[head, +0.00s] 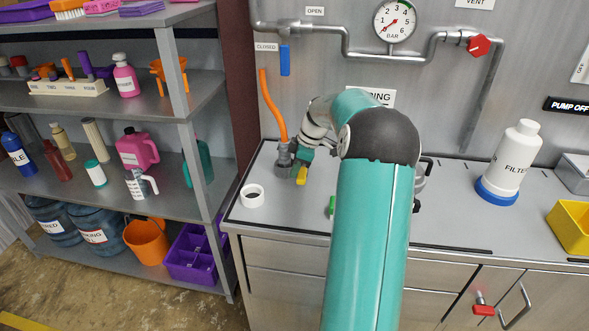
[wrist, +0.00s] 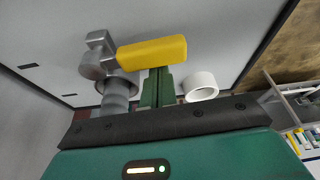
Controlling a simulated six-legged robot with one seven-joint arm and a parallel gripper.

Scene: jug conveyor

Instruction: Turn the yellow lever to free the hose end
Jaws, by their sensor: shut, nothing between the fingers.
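The yellow lever (head: 301,175) sticks out from a grey fitting (head: 284,153) on the counter, at the lower end of the orange hose (head: 271,105). In the wrist view the yellow lever (wrist: 152,53) lies across the tips of my gripper (wrist: 158,74), beside the grey fitting (wrist: 98,57). My gripper's green fingers are shut together with nothing between them. I cannot tell whether they touch the lever. In the head view my gripper (head: 304,160) is small and partly hidden beside the fitting.
A white ring (head: 252,195) stands on the counter left of the lever; it also shows in the wrist view (wrist: 201,86). A green piece (head: 332,207) is partly hidden by my arm. A filter bottle (head: 513,155) stands at right, shelves (head: 190,100) at left.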

